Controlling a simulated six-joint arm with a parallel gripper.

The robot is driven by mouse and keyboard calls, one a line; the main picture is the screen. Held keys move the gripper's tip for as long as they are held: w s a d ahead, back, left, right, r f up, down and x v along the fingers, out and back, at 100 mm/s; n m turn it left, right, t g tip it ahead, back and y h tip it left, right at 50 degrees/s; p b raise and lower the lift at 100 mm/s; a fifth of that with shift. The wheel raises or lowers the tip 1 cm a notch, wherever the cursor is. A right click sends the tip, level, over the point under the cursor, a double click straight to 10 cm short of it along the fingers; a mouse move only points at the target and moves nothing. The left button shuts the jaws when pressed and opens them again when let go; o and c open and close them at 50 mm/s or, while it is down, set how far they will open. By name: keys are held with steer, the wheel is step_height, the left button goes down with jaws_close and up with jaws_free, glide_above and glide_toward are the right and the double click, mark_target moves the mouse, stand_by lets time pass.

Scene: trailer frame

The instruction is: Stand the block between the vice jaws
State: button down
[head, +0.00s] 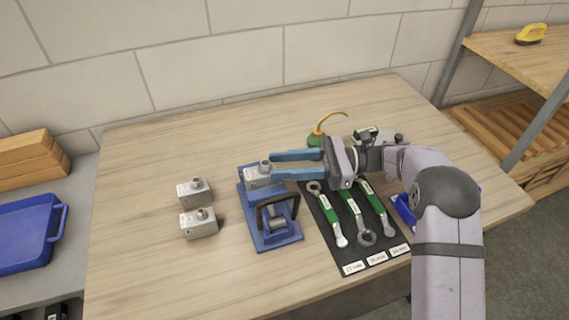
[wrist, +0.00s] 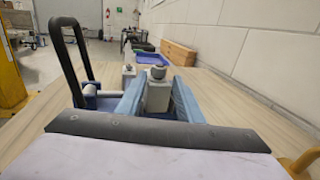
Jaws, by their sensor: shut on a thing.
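A grey metal block (head: 257,179) with a round knob on top is upright at the far end of the blue vice (head: 280,239). My gripper (head: 268,168) reaches in from the right, its blue fingers shut on this block. The wrist view shows the block (wrist: 157,95) upright between both fingers, with the vice's dark handle (wrist: 68,55) to the left. The jaws are mostly hidden by the block and fingers, so I cannot tell whether the block rests between them or hangs just above.
Two similar grey blocks (head: 193,192) (head: 199,224) stand left of the vice. Right of it, a dark mat (head: 318,222) holds green-handled wrenches (head: 351,204). A green oil can (head: 318,138) with a yellow spout is behind. The table's front left is clear.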

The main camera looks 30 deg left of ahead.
steer(key=c, duration=1.2)
jaws_free()
steer(key=shift+r, duration=0.1)
steer(key=b+v, duration=0.2)
steer(key=v, duration=1)
steer(key=shift+d+b, duration=0.1)
steer(key=shift+b, duration=0.3)
steer(key=s+d+f+n+t+h+p, duration=0.1)
steer(key=s+d+h, duration=0.1)
steer(key=s+d, duration=0.1)
steer(key=s+d+f+n+t+h+p, duration=0.1)
steer(key=s+d+t+h+p, duration=0.1)
steer(key=s+d+h, duration=0.1)
steer(key=s+d+f+n+t+h+p, duration=0.1)
steer(key=s+d+t+h+p, duration=0.1)
steer(key=s+d, duration=0.1)
steer(key=shift+s+d+f+h, duration=0.1)
steer(key=shift+d+f+h, duration=0.15)
steer(key=shift+d, duration=0.25)
steer(key=shift+s+d+f+n+t+h+p, duration=0.3)
steer(key=shift+s+d+n+t+h+p, duration=0.5)
steer(key=shift+s+d+n+h, duration=1.5)
steer(key=shift+s+d+f+n+t+h+p, duration=0.3)
steer(key=shift+s+d+n+t+p, duration=0.7)
steer(key=shift+d, duration=2.6)
steer(key=shift+s+d+f+n+t+h+p, duration=0.5)
steer(key=shift+s+d+n+h, duration=0.65)
steer(key=shift+s+d, duration=1.35)
